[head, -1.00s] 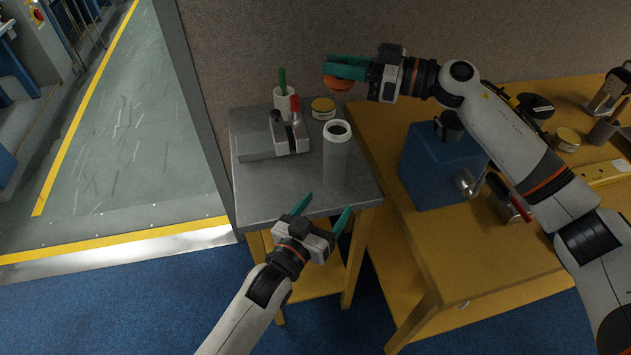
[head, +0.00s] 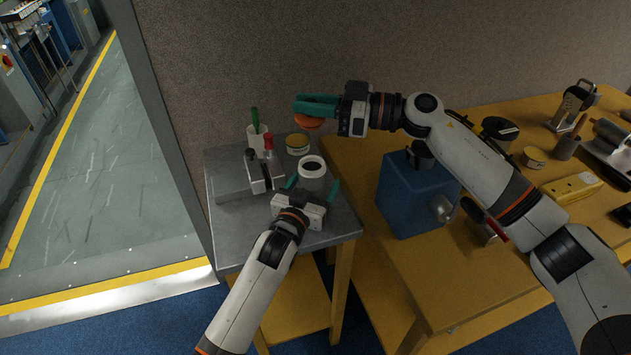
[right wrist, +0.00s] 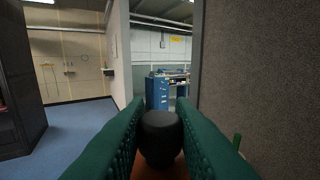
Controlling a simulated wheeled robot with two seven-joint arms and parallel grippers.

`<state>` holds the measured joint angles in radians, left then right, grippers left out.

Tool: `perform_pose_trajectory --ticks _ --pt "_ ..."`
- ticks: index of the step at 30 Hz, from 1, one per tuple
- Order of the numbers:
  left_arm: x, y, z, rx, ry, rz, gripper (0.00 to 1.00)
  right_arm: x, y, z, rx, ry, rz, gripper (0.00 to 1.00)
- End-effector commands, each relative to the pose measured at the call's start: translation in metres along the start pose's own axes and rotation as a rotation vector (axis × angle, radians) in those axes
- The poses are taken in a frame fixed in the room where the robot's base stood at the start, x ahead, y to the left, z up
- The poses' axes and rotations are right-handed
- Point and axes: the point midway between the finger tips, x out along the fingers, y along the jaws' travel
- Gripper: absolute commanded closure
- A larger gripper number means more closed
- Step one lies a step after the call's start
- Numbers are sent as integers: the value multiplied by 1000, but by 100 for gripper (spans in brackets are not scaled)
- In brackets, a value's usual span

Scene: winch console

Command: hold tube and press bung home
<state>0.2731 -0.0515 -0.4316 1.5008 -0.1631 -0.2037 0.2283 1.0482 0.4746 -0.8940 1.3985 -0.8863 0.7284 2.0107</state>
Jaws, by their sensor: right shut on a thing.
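The grey tube (head: 313,184) with a white rim stands upright on the small metal-topped table, its dark mouth facing up. My left gripper (head: 312,185) is open, with one green finger on each side of the tube; the fingers look apart from its wall. My right gripper (head: 316,106) is shut on the bung (head: 308,123), an orange-brown piece held in the air above and behind the tube. In the right wrist view the bung's black knob (right wrist: 160,135) sits between the green fingers. The bung's underside is hidden there.
On the metal table (head: 240,240) stand a clamp-like block with a red handle (head: 266,165), a white cup with a green-handled tool (head: 257,138) and a yellow tin (head: 298,144). A blue box (head: 415,200) stands on the wooden bench to the right.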

Motion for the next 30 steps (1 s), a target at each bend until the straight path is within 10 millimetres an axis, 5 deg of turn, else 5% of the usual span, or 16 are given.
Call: perform_pose_trajectory --ticks 13,24,30 --pt "10 0 0 0 1 0 24 0 0 0 0 0 0 100" --pt "10 0 0 0 1 0 84 0 0 0 0 0 0 100" --pt "10 0 0 1 1 0 84 0 0 0 0 0 0 100"
